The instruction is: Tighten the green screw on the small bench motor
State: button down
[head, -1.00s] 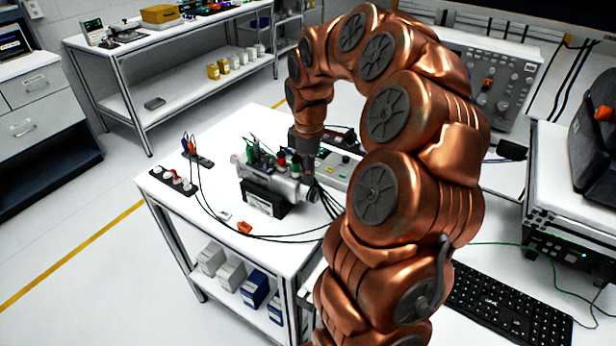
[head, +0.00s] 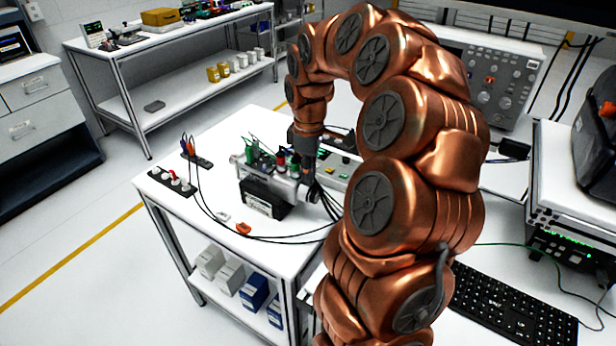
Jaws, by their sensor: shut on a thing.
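The small bench motor (head: 264,198), a grey metal cylinder on a black base, stands on the white table. Small red and green parts sit along its top. My gripper (head: 305,168) points down at the right end of the motor. It is shut on what appears to be the green screw (head: 294,172), whose green shows just left of the dark fingers. The fingertips are small and partly hidden, so the exact grip is not clear.
Black cables (head: 275,239) loop across the white table (head: 222,150) in front of the motor. A black strip with knobs (head: 172,181) lies at the left, a small orange piece (head: 243,228) in front. A control box (head: 335,172) stands close behind my gripper.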

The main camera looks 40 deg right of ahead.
jog(key=shift+m+b, duration=2.05)
jog(key=shift+m, duration=0.45)
jog(key=shift+m+b, duration=1.65)
jog(key=shift+m, duration=0.55)
dwell(1.3)
jog(key=c, duration=1.3)
grip_release()
notch_tip(320, 180, up, 9)
jog(key=p, duration=0.3)
